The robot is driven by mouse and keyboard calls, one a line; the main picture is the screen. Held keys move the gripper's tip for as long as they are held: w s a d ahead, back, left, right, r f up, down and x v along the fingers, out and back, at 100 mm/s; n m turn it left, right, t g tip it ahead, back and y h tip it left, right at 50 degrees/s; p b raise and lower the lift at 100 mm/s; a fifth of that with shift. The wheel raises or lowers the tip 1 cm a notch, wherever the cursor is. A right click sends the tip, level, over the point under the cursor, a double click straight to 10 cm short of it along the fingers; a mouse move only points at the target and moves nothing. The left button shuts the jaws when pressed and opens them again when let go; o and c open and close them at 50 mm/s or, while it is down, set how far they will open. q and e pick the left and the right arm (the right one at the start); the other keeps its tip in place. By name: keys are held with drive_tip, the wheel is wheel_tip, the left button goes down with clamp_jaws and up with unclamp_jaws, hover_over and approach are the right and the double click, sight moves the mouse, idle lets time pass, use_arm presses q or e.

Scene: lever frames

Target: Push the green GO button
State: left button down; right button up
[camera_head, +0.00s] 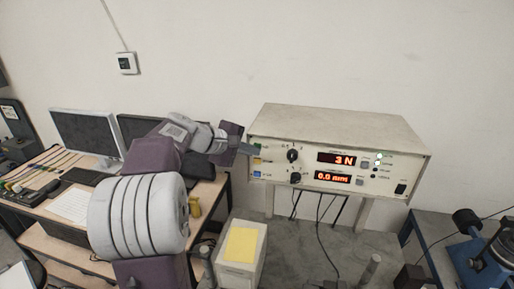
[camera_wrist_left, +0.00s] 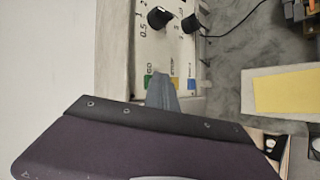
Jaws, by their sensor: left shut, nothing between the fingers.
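The cream control box (camera_head: 330,122) carries the green GO button (camera_wrist_left: 147,82) at the left end of its front panel. A yellow button (camera_head: 257,161) and a blue button (camera_head: 257,174) sit below the green one. My left gripper (camera_head: 252,150) is shut and empty, with its fingertips at the panel's left end, close to the green button. In the left wrist view the shut fingers (camera_wrist_left: 162,92) overlap the space between the green and yellow buttons and partly hide them. I cannot tell whether they touch the panel.
Two black knobs (camera_head: 293,155) and red displays (camera_head: 336,159) are right of the buttons. A desk with a monitor (camera_head: 85,135) stands at the left. A pale box with a yellow top (camera_head: 241,244) stands below the panel. A blue machine (camera_head: 472,258) is at the right.

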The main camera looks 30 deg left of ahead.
use_arm(q)
drive_tip(key=shift+w, duration=0.1)
idle(0.6)
drive_tip(key=shift+s+d+b, duration=0.2)
drive_tip(key=shift+s+b, duration=0.25)
drive_tip(key=shift+s, duration=0.3)
drive_tip(key=s+b, duration=0.1)
drive_tip(key=s, duration=0.1)
drive_tip(key=s+d+b, duration=0.1)
drive_tip(key=s, duration=0.2)
drive_tip(key=shift+w, duration=0.15)
